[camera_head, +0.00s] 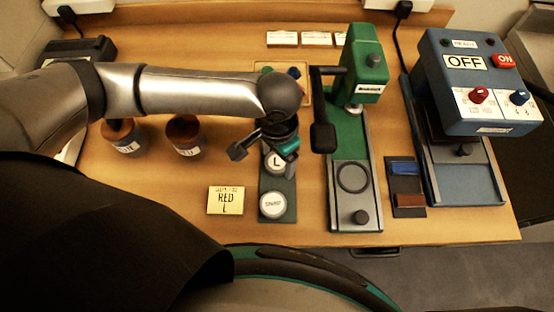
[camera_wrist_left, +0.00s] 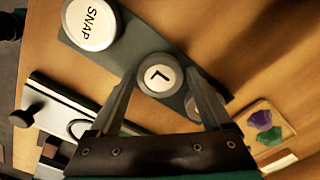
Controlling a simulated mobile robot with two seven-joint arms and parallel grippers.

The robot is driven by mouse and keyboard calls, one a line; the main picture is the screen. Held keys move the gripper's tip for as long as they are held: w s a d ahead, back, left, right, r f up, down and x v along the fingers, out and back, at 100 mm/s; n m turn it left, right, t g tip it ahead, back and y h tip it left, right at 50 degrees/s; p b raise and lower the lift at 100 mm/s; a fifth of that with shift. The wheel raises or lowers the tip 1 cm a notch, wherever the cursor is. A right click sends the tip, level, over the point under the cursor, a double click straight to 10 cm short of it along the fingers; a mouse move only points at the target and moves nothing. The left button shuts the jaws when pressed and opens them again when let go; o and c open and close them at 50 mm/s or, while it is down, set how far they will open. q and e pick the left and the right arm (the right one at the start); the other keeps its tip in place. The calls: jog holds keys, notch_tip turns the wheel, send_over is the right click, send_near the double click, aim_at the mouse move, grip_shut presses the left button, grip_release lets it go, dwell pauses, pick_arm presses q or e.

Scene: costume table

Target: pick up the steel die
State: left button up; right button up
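A dark rack strip (camera_head: 289,186) holds round pieces. One is a steel-rimmed round piece with a white top marked L (camera_head: 276,162); it also shows in the left wrist view (camera_wrist_left: 157,77). I take it as a possible steel die, but no label says steel. A plain grey metal round piece (camera_wrist_left: 207,103) sits beside it, partly hidden by a finger. A larger white-topped piece marked SNAP (camera_head: 272,204) is at the strip's near end. My left gripper (camera_head: 265,149) is over the strip, open, its fingertips (camera_wrist_left: 160,75) on either side of the L piece. Contact cannot be told.
A green press (camera_head: 363,70) with a black lever (camera_head: 322,137) stands just right of my left gripper. A blue box marked OFF (camera_head: 475,80) is farther right. A yellow RED L card (camera_head: 226,200) and two jars (camera_head: 183,136) are left. A wooden tray (camera_wrist_left: 286,120) holds coloured pieces.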

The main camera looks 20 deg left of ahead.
pick_arm(q)
grip_shut()
dwell(0.4)
jog(key=shift+r, duration=0.15)
